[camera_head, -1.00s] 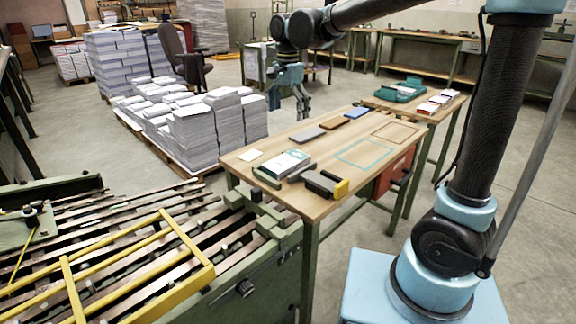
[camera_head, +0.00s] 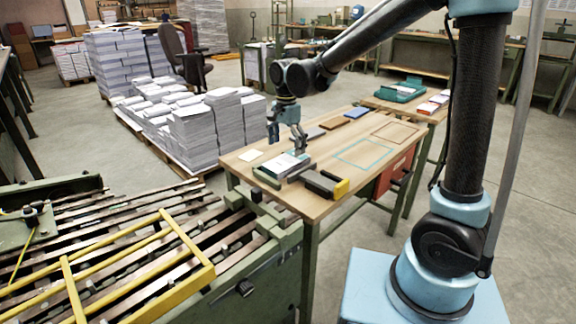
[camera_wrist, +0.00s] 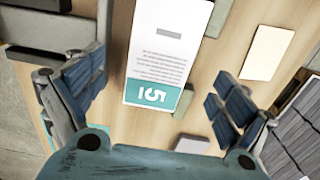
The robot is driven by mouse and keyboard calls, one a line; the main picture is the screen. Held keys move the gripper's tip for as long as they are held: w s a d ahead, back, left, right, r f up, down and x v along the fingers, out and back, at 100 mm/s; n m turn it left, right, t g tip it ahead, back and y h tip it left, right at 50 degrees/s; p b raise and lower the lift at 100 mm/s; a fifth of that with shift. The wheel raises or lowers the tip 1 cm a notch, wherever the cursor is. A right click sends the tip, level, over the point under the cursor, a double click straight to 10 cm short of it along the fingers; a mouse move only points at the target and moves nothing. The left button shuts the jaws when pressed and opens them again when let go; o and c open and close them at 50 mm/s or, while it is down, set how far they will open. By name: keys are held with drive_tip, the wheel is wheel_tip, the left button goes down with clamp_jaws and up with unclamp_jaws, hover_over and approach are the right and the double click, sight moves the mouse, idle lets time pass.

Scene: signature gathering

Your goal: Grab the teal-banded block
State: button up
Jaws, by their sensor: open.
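The teal-banded block (camera_wrist: 158,95) is a white printed block with a teal band bearing a number at one end. In the head view my gripper (camera_head: 286,143) hangs over the block's far side. I cannot tell the exact height. Nothing is held.
On the table (camera_head: 318,196), a dark block with a yellow end (camera_head: 325,184) lies close to the right. A cream card (camera_head: 250,155) lies at the left. Grey, brown and blue flat pieces lie behind. Teal and brown outlines (camera_head: 364,153) mark bare wood at the right.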

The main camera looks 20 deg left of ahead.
sight(287, 160)
drive_tip(key=shift+w+f, duration=0.15)
drive_tip(key=shift+f, duration=2.45)
drive_tip(key=shift+c, duration=0.3)
drive_tip(key=c, duration=1.3)
